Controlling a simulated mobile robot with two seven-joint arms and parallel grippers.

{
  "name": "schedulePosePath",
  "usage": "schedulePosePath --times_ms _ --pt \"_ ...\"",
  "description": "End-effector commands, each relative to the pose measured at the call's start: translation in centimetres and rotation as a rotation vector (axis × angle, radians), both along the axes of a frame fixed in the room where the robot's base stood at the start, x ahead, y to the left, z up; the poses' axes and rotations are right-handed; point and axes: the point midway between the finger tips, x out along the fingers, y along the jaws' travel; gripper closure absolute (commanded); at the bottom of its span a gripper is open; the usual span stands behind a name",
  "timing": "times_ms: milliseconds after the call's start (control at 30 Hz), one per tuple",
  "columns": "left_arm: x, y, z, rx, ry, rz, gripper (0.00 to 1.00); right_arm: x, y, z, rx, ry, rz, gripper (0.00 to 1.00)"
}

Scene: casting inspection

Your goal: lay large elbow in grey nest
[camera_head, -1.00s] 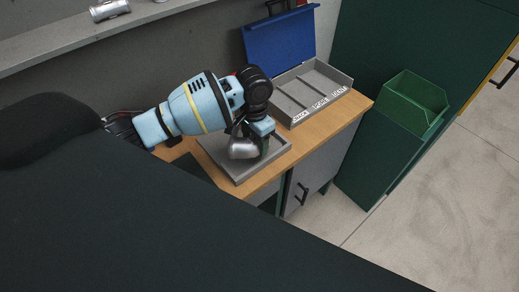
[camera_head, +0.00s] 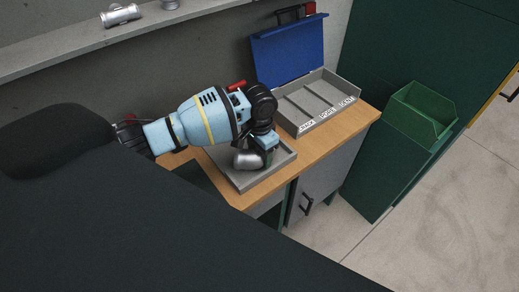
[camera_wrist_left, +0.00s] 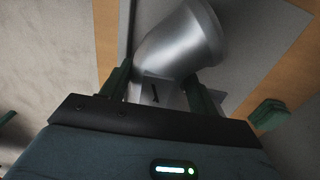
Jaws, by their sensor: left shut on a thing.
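The large elbow (camera_head: 246,160) is a shiny silver pipe bend. It is held by my left gripper (camera_head: 264,152) over the grey nest (camera_head: 243,187), a shallow square tray on the wooden bench. In the left wrist view, the elbow (camera_wrist_left: 182,40) sits between the two green fingers of the gripper (camera_wrist_left: 160,88), with its wide end toward the top. I cannot tell whether the elbow touches the nest floor. My arm hides the nest's far left part. My right gripper is not in view.
A grey box with labelled compartments (camera_head: 338,119) and a raised blue lid (camera_head: 290,50) stands behind the nest on the bench (camera_head: 330,138). A green bin (camera_head: 420,115) is at right. Silver fittings (camera_head: 121,14) lie on the shelf at upper left.

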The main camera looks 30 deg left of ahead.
Motion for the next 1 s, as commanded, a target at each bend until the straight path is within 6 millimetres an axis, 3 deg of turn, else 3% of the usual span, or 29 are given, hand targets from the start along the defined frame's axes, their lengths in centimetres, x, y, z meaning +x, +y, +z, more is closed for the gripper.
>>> schedulePosePath --times_ms 367,400,533,1000 --pt "0.1 0.0 -0.5 -0.001 -0.005 0.001 1.0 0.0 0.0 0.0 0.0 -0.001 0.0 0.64" --pt "0.0 0.0 -0.7 0.001 0.0 0.001 0.34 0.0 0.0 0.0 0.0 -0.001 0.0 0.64" --pt "-0.1 -0.1 -0.9 -0.001 0.004 -0.001 0.18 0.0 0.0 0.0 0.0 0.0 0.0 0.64" --pt "-0.4 -0.5 -1.3 -0.007 0.014 -0.007 0.18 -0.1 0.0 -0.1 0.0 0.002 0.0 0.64"
